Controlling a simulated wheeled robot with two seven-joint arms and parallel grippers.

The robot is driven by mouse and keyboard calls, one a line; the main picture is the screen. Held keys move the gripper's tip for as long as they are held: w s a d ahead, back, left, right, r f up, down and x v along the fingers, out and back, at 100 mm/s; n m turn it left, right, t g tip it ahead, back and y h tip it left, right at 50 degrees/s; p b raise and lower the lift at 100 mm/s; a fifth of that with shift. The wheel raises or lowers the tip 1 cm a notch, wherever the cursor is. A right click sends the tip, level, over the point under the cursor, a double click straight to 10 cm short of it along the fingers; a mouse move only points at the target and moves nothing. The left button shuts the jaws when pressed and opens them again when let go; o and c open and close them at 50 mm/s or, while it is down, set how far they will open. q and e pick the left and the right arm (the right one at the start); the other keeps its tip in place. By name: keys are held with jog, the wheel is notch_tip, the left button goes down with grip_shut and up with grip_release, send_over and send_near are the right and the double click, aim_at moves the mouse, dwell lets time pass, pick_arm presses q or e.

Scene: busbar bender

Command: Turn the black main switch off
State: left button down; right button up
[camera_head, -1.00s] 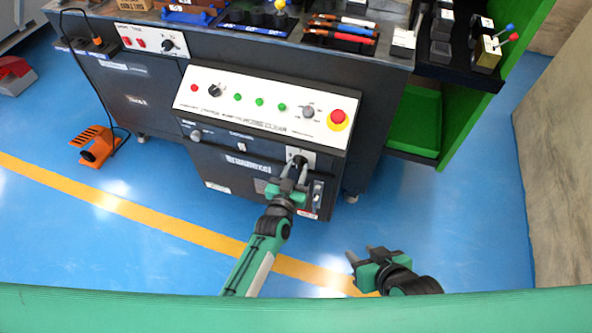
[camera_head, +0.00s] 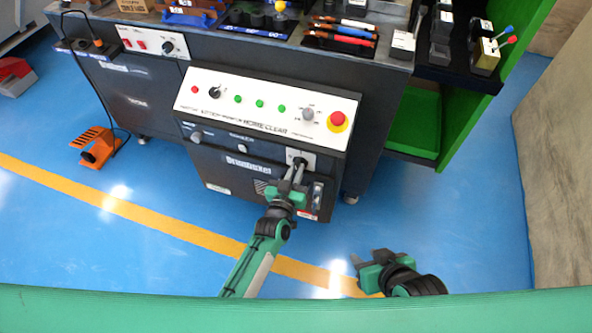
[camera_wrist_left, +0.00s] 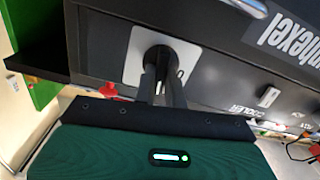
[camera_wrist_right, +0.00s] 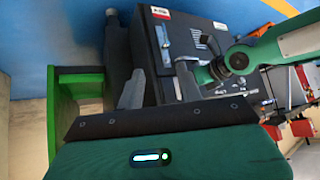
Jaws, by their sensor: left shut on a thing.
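The black main switch (camera_head: 300,161) sits on a light square plate (camera_head: 309,155) at the upper right of the dark cabinet front, below the sloped control panel. My left gripper (camera_head: 297,170) has its fingers on the switch knob, shut on it. In the left wrist view the black knob (camera_wrist_left: 157,56) is between the two fingers, in front of the plate (camera_wrist_left: 136,59); the fingers hide part of it and its exact angle is hard to tell. My right gripper (camera_head: 367,258) is open and empty over the floor, to the right of the left arm.
The sloped panel (camera_head: 265,83) above carries a red emergency button (camera_head: 337,118), green buttons and a selector. A green shelf (camera_head: 414,122) stands at the right. An orange foot pedal (camera_head: 96,147) is on the floor at left. Blue floor lies open in front.

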pick_arm(q)
jog(key=n, duration=0.2)
jog(key=shift+a+n, duration=0.1)
jog(key=shift+n, duration=0.2)
jog(key=shift+n+p, duration=0.3)
jog(key=shift+n, duration=0.6)
jog(key=shift+f+n, duration=0.1)
jog(key=shift+n, duration=0.8)
jog(key=shift+a+n, duration=0.1)
jog(key=shift+n, duration=0.8)
jog(key=shift+f+n, duration=0.1)
jog(key=shift+n, duration=0.8)
jog(key=n+b, duration=0.1)
jog(key=n, duration=0.1)
jog(key=shift+f+n, duration=0.1)
jog(key=shift+n, duration=0.2)
jog(key=shift+n+b, duration=0.65)
jog(key=shift+n, duration=1.35)
pick_arm(e)
jog(key=shift+w+a+f+t+y, duration=0.1)
jog(key=shift+w+a+t+y, duration=0.15)
jog(key=shift+a, duration=0.2)
jog(key=shift+w+a+t+y, duration=0.2)
jog(key=shift+a+t, duration=0.15)
jog(key=shift+a, duration=0.15)
jog(key=shift+w+a+f+t+y, duration=0.1)
jog(key=shift+w+a+t+y, duration=0.15)
jog(key=shift+a, duration=0.2)
jog(key=shift+r, duration=0.1)
